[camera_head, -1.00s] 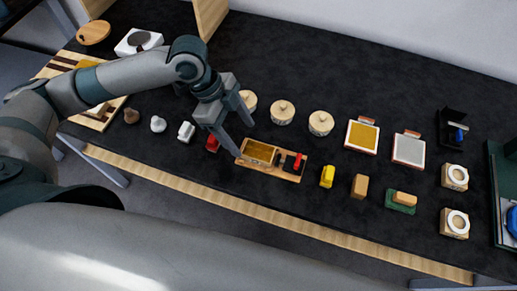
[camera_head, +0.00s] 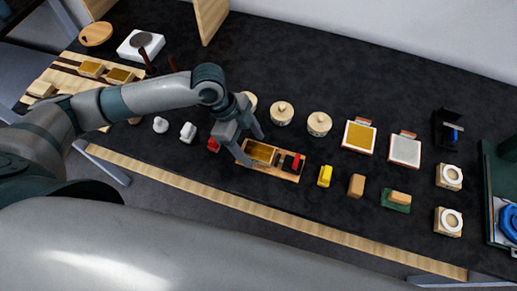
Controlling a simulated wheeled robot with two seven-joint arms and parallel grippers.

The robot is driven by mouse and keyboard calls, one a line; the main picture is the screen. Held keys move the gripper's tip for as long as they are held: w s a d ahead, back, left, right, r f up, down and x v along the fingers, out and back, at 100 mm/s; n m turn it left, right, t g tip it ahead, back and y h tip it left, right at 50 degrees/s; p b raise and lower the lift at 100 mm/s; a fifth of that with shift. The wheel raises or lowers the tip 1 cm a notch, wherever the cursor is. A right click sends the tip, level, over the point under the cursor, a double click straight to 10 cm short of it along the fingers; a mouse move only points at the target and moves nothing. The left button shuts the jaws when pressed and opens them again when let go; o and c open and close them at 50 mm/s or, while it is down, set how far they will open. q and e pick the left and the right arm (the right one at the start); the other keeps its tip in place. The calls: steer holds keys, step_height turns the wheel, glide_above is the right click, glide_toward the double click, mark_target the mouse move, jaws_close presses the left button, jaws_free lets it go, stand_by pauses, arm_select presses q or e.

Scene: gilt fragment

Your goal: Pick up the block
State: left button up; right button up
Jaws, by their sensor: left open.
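Several small blocks stand in a row along the front of the dark table; the frames do not show which one is meant. A yellow block (camera_head: 325,176) and a tan block (camera_head: 356,185) stand upright. Another tan block (camera_head: 400,196) lies on a green base (camera_head: 396,206). My left gripper (camera_head: 251,150) is open and empty, pointing down at the left end of a wooden tray (camera_head: 287,177) with a gold compartment and a red-and-black part. A red block (camera_head: 214,145) is just left of the gripper, partly behind it. My right gripper is not in view.
Round wooden lidded pots (camera_head: 319,124) stand behind the tray. Framed gold (camera_head: 359,137) and grey plates lie to the right, with ringed wooden blocks (camera_head: 448,221) beyond. A striped board (camera_head: 40,103) is at the left. The back of the table is mostly clear.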

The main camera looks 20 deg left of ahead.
mark_target(254, 151)
arm_select(q)
steer(key=shift+f, duration=0.25)
steer(key=c, duration=1.1)
steer(key=shift+c, duration=0.2)
steer(key=shift+r, duration=0.1)
steer(key=shift+r+b, duration=0.3)
steer(key=shift+r, duration=0.15)
steer(key=r, duration=0.1)
steer(key=r+b, duration=0.1)
steer(key=r, duration=0.1)
steer(key=shift+s+d+r, duration=0.15)
steer(key=shift+s+d, duration=0.1)
steer(key=shift+d, duration=0.15)
steer(key=s+d+r+b, duration=0.1)
steer(key=s+d+r, duration=0.3)
steer(key=s+d, duration=0.1)
steer(key=s+d+r+b, duration=0.1)
steer(key=s+d+r, duration=0.1)
steer(key=d, duration=0.1)
steer(key=shift+s+r+b, duration=0.15)
steer(key=shift+r+b, duration=0.15)
steer(key=shift+r, duration=0.05)
